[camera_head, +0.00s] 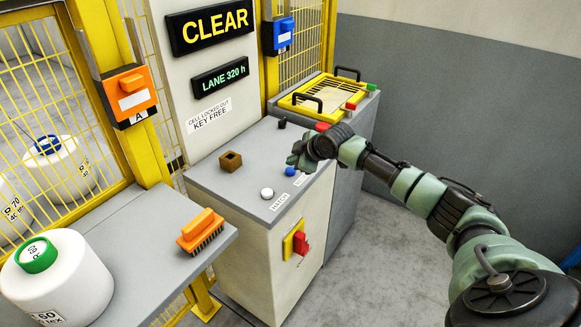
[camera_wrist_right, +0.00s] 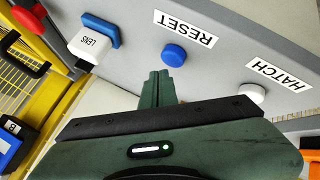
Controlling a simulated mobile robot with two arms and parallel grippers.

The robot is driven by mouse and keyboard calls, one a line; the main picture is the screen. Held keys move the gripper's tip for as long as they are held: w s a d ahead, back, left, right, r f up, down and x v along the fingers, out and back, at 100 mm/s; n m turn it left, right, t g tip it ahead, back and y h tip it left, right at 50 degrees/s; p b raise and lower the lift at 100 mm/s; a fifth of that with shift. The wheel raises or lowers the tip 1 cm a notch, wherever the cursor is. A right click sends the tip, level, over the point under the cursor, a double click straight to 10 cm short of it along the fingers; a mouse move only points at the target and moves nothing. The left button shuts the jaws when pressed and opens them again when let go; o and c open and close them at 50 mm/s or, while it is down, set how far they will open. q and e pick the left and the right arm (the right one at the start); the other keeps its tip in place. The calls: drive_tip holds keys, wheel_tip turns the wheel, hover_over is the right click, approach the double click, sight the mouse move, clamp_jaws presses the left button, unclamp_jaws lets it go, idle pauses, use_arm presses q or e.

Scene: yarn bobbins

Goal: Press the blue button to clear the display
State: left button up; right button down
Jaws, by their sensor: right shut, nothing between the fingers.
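The blue button (camera_head: 290,171) is a small round cap on the grey top of the console (camera_head: 225,190). In the right wrist view the blue button (camera_wrist_right: 174,55) has a RESET label (camera_wrist_right: 189,27) beside it. My right gripper (camera_head: 297,160) is over the console top, close to the button. Its green fingers (camera_wrist_right: 158,76) are shut and empty, and their tips show just short of the button in the wrist view. I cannot tell whether they touch it. The upper display (camera_head: 212,25) reads CLEAR in yellow. My left gripper is not in view.
A white button (camera_head: 267,193) with a HATCH label is nearer the front. An orange brush (camera_head: 201,230) and white bobbin (camera_head: 62,280) are on the side shelf.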

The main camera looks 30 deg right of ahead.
sight(293, 171)
wheel_tip(293, 171, up, 5)
drive_tip(key=p, duration=0.5)
idle(0.5)
drive_tip(key=shift+f, duration=0.1)
idle(0.4)
